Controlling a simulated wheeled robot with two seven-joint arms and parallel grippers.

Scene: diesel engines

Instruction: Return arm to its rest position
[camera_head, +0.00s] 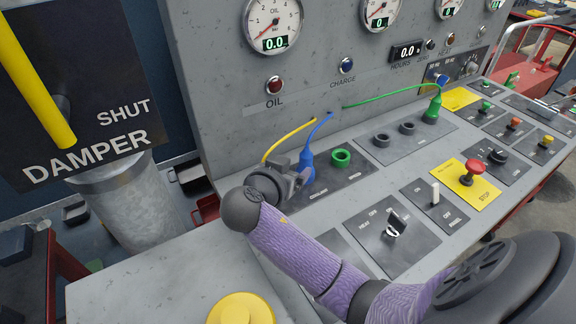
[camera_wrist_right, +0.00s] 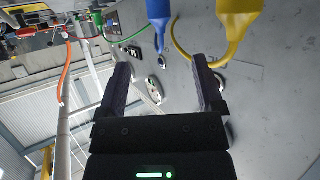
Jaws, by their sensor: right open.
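My right arm in a purple sleeve reaches in from the lower right in the head view. Its gripper (camera_head: 292,181) is at the left end of the panel's socket row, close to the blue plug (camera_head: 307,165). In the wrist view the right gripper (camera_wrist_right: 160,78) has its two fingers spread with nothing between them. The blue plug (camera_wrist_right: 159,10) and the yellow plug (camera_wrist_right: 237,22) show beyond the fingers there, apart from them. In the head view the gripper hides the yellow plug, and only its yellow cable (camera_head: 284,141) shows. My left gripper is not in view.
A red stop button (camera_head: 473,168), a heat switch (camera_head: 396,223) and a yellow button (camera_head: 241,310) lie around the arm. An upright gauge panel (camera_head: 215,75) rises behind.

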